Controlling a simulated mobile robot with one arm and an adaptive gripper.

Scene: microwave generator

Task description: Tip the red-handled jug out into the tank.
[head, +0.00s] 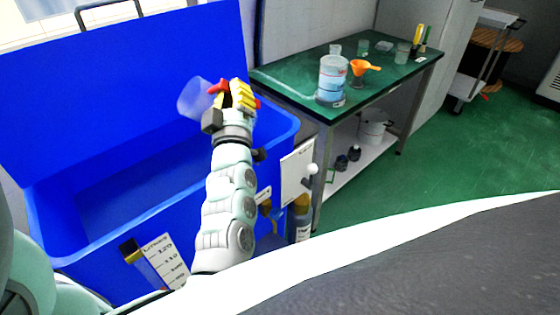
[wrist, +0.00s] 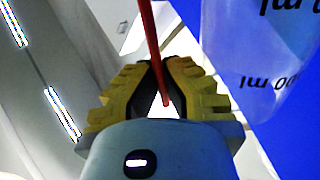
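The blue tank (head: 280,135) stands on the left with its lid (head: 100,90) raised at the back. My gripper (head: 238,97) is over the tank's right part, its yellow fingers closed around the jug's red handle (head: 217,87). The translucent jug (head: 193,99) hangs left of the fingers, above the tank opening and apart from the walls. It looks tilted. In the wrist view, the red handle (wrist: 150,40) passes between the fingertips (wrist: 163,88), and the clear jug wall (wrist: 250,60) shows upside-down ml markings at the right. I cannot tell whether liquid is inside.
A green-topped table (head: 290,80) right of the tank holds a large clear bottle (head: 332,78), an orange funnel (head: 362,67) and small glassware. A white bucket (head: 373,127) is on its lower shelf. A labelled gauge (head: 163,260) is on the tank's front. Green floor (head: 460,150) is open at right.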

